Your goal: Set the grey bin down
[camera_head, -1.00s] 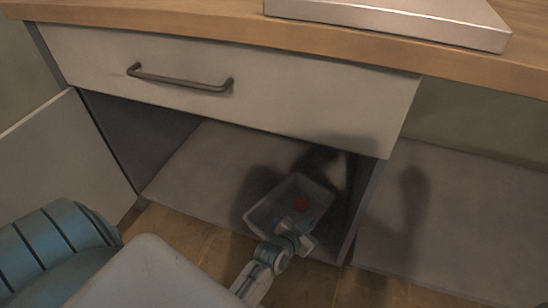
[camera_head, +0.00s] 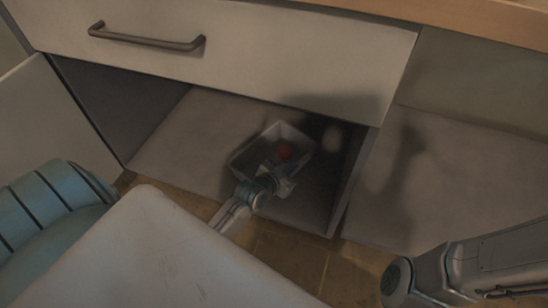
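The grey bin (camera_head: 252,149) is an open, light grey box inside the open lower cabinet, over its floor (camera_head: 190,150). A small red thing (camera_head: 284,152) is in the bin. My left gripper (camera_head: 279,178) is at the bin's near side, and its fingers overlap the near wall. It appears shut on that wall, though the fingertips are small and dark. I cannot tell whether the bin's bottom touches the cabinet floor. My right gripper is out of view.
A closed drawer with a dark handle (camera_head: 146,38) is above the opening. An open door (camera_head: 50,125) stands at the left. A partition (camera_head: 352,180) bounds the compartment at the right, close to the bin. Cabinet floor left of the bin is clear.

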